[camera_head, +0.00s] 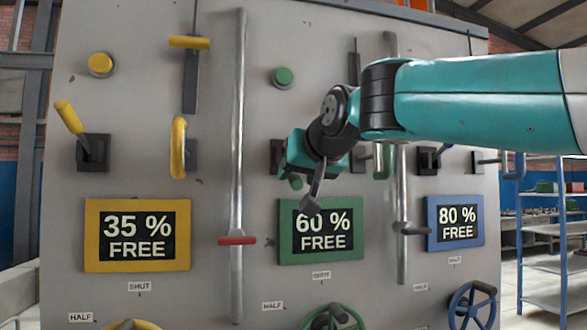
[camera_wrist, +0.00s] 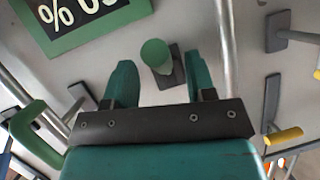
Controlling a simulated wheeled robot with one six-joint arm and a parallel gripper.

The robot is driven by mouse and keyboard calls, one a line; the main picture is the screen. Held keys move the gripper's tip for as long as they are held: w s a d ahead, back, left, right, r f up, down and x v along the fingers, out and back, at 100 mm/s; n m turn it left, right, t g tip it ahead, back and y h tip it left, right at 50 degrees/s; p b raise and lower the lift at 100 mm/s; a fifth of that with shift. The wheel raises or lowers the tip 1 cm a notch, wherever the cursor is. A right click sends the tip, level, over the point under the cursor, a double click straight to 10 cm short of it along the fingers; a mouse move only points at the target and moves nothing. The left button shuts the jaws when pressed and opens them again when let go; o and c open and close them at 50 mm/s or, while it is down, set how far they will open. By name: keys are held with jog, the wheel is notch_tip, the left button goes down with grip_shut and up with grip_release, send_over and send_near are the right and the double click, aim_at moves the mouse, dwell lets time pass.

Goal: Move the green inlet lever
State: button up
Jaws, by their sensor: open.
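The green inlet lever (camera_wrist: 155,54) shows in the wrist view as a green knob seen nearly end-on, in front of its dark mounting plate. My gripper (camera_wrist: 159,68) is open, with one teal finger on each side of the lever in that view. I see gaps between the lever and both fingers; how deep the lever lies between them I cannot tell. In the head view my gripper (camera_head: 298,166) is at the panel above the green 60 % sign (camera_head: 289,252) and hides most of the lever.
A grey vertical pipe (camera_head: 238,120) stands left of my gripper, and another (camera_head: 402,205) on the right. A green U-shaped handle (camera_head: 382,163) is just right of my wrist. A green button (camera_head: 283,77) sits above, a green handwheel (camera_head: 345,322) below. A yellow lever (camera_head: 69,117) is far left.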

jog(key=shift+p+x, duration=0.35)
jog(key=shift+x, duration=1.15)
jog(key=shift+c, duration=0.5)
